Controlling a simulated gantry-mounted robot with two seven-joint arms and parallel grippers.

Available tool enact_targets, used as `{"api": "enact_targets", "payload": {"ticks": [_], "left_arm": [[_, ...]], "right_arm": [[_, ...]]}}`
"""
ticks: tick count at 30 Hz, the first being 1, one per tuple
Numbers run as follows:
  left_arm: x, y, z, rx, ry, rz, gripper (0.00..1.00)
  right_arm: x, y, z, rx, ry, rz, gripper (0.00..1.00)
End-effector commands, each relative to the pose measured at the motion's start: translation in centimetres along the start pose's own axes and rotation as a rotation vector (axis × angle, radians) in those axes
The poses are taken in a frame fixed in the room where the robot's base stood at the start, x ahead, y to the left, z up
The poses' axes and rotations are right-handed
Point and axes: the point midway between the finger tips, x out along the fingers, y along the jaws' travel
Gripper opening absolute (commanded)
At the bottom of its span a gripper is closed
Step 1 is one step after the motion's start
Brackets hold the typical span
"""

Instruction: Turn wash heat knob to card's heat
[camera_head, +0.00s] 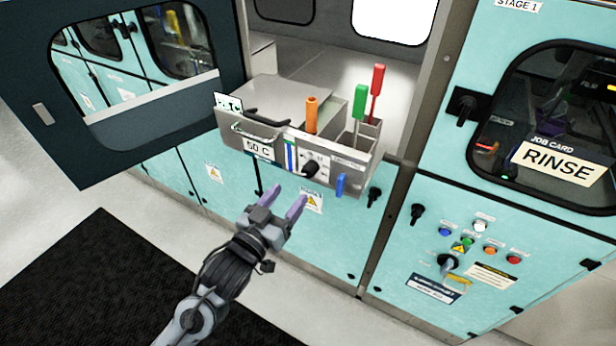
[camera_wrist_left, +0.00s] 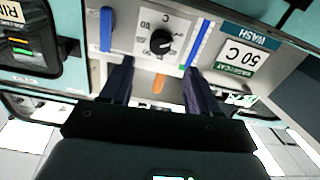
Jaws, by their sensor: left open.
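The wash heat knob (camera_head: 311,168) is a small black knob on a light dial plate at the front of the metal tray unit. It also shows in the left wrist view (camera_wrist_left: 160,42), upside down, with dial figures around it too small to read surely. The card reading "50 C" (camera_head: 259,148) sits left of the knob; in the left wrist view the card (camera_wrist_left: 240,55) shows with a green "WASH" band. My left gripper (camera_head: 286,200) is open and empty, its purple fingers pointing toward the knob, apart from it. My right gripper is not in view.
Blue strips (camera_wrist_left: 199,43) flank the dial plate. Orange (camera_head: 312,115), green (camera_head: 359,100) and red (camera_head: 377,80) handles stand up from the unit. A "RINSE" card (camera_head: 556,162) is on the right cabinet, above a button panel. An open dark door (camera_head: 45,150) stands at left.

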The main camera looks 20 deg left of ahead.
Motion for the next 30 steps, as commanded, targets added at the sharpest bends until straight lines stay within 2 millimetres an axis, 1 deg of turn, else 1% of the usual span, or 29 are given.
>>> {"api": "enact_targets", "payload": {"ticks": [1, 9, 15, 21, 30], "left_arm": [[0.8, 0.0, -0.2, 0.0, 0.002, 0.0, 0.61], [5.2, 0.0, -0.1, -0.001, 0.002, 0.0, 0.61], [7.6, 0.0, -0.1, -0.001, 0.0, -0.001, 0.61], [8.7, 0.0, -0.1, 0.0, 0.0, 0.0, 0.61], [8.8, 0.0, 0.0, 0.0, 0.0, 0.0, 0.61]], "right_arm": [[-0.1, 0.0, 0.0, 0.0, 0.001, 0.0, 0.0], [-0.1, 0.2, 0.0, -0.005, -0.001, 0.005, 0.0], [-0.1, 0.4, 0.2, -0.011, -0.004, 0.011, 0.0], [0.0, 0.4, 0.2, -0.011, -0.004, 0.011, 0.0], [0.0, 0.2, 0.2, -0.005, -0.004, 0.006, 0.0]]}}
